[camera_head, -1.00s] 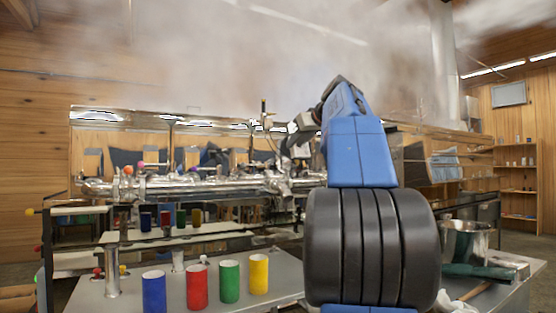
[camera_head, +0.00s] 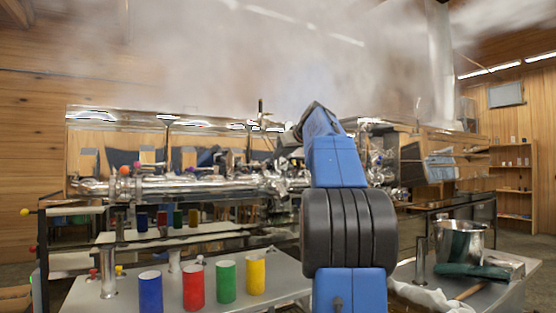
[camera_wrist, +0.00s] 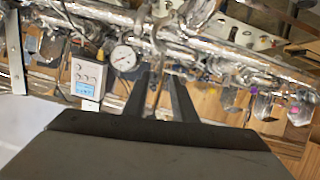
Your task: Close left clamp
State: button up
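My gripper (camera_wrist: 160,80) shows in the wrist view as two dark fingers with a gap between them. It is open, and a thin metal part shows in line with the gap; I cannot tell whether it lies between the fingers or beyond them. Shiny metal pipework (camera_wrist: 215,48) runs across the wrist view beyond the fingertips. In the head view the pipework (camera_head: 165,185) runs along the front of the evaporator, and my blue and black arm covers its middle. I cannot make out which fitting is the left clamp.
A round gauge (camera_wrist: 123,58) and a grey control box (camera_wrist: 88,78) are left of the fingers. Blue (camera_head: 150,292), red (camera_head: 193,288), green (camera_head: 226,282) and yellow (camera_head: 256,275) cylinders stand on the front table. A metal pot (camera_head: 459,242) stands at right. Steam hangs above.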

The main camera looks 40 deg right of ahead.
jog(key=shift+x, duration=2.3)
grip_shut()
